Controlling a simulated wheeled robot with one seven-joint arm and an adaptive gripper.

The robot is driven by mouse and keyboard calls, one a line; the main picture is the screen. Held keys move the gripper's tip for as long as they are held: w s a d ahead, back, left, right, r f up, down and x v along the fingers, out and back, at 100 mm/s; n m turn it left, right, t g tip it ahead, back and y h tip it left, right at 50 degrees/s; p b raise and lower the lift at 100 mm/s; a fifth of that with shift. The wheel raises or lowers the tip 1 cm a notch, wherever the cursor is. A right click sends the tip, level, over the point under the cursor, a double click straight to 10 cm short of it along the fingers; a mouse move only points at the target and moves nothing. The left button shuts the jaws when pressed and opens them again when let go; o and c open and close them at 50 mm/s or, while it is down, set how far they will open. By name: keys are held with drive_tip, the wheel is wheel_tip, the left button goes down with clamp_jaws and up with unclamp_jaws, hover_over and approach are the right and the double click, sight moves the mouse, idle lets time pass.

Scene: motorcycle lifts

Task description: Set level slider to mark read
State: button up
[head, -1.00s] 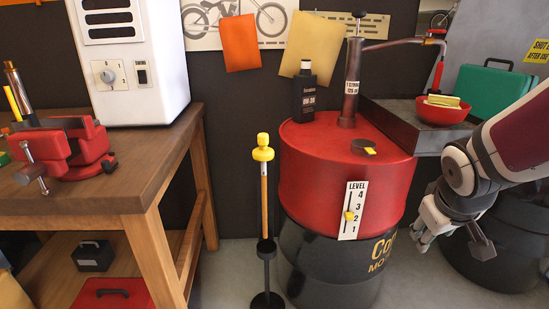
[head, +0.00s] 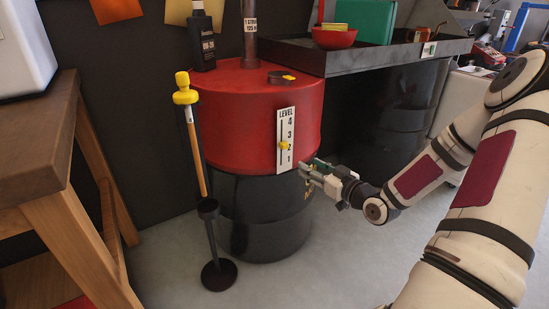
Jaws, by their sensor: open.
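The level slider (head: 284,146) is a small yellow knob on a white upright plate (head: 287,113) marked LEVEL with 4 at the top and 1 at the bottom. The plate is on the front of the red drum (head: 225,130). The knob sits below the 3 and above the 1, about where the 2 is. My gripper (head: 305,172) is open and empty, just right of and below the plate's lower end, apart from the knob. A yellow-topped rod (head: 190,130) leans in a black stand (head: 211,230) left of the drum. No mark on the rod is readable.
A wooden bench (head: 50,170) stands at the left. A dark tray (head: 400,52) holding a red bowl (head: 334,38) and a green case (head: 364,20) is behind my arm. A black bottle (head: 202,40) stands on the drum. The floor in front is clear.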

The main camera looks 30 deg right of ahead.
sight(286, 146)
drive_tip(key=shift+m+t, duration=0.3)
drive_tip(key=shift+t, duration=0.2)
drive_tip(key=w+b, duration=0.2)
drive_tip(key=w, duration=0.4)
drive_tip(key=w+b, duration=0.1)
drive_tip(key=w, duration=0.6)
drive_tip(key=shift+w+a+r+b, duration=0.15)
drive_tip(key=shift+b, duration=0.25)
clamp_jaws()
